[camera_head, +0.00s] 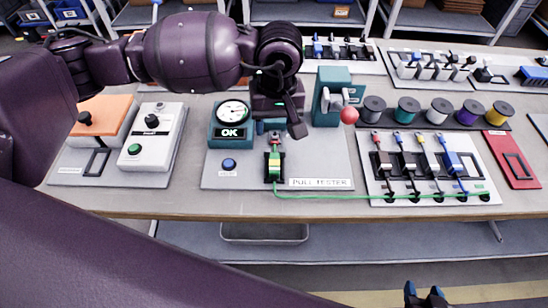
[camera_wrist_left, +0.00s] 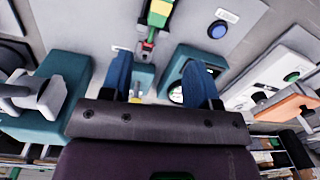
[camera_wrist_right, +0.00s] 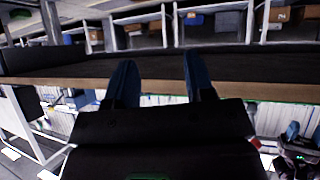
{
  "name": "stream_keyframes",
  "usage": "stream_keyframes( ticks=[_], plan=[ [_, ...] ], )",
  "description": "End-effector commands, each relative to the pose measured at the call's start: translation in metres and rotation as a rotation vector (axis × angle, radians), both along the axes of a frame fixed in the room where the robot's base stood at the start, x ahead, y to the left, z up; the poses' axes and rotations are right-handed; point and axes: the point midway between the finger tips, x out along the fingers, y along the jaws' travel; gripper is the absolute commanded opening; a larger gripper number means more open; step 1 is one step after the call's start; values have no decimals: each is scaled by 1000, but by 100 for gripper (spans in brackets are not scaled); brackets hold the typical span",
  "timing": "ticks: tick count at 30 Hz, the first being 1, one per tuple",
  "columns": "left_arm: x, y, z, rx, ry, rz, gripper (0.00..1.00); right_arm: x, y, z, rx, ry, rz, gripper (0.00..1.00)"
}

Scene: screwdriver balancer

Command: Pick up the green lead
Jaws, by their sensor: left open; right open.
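The green lead (camera_head: 274,162) has its plug end in a black cradle on the pull tester board (camera_head: 235,178). Its thin green cable runs right along the board toward the lead rack (camera_head: 400,185). The plug also shows at the top of the left wrist view (camera_wrist_left: 158,14), its metal tip pointing toward my gripper. My left gripper (camera_head: 280,128) is open and empty, just behind the plug and apart from it; its blue fingers (camera_wrist_left: 160,75) are spread in the left wrist view. My right gripper (camera_head: 425,291) is open and empty, low in front of the table (camera_wrist_right: 159,75).
A teal dial box (camera_head: 229,120) stands left of the plug and a teal post with a red ball (camera_head: 349,116) right of it. Several spools (camera_head: 405,110) and red, yellow and blue leads stand at the right. A switch box (camera_head: 153,137) is further left.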

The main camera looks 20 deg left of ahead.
Motion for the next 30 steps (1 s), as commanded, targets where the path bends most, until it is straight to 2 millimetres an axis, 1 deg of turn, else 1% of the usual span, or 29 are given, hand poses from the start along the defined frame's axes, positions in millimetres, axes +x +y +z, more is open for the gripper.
stream_keyframes(
  ticks=[1,3,5,7,15,18,23,26,30],
  plan=[
    [-5,-1,2,-15,-17,-55,55,-1,0,1,0,0,0,49],
    [-9,-3,4,-28,-35,-111,55,-2,-1,0,-2,3,0,49],
    [-11,-4,3,-33,-44,-138,55,-4,-1,-1,-3,8,0,49],
    [-12,-4,-2,-36,-47,-153,55,-6,-2,-3,-4,13,0,49],
    [-12,-5,-40,-36,-44,-152,55,-11,-3,-11,-8,31,3,49],
    [-12,-4,-49,-34,-45,-151,55,-10,-3,-10,-8,30,3,49],
    [-13,-4,-56,-35,-44,-150,55,-4,-1,-7,-7,17,6,49],
    [-15,-5,-67,-35,-43,-150,55,0,0,-6,-6,10,8,49],
    [-17,-4,-88,-36,-42,-149,55,0,0,-7,-2,11,6,49]
  ],
)
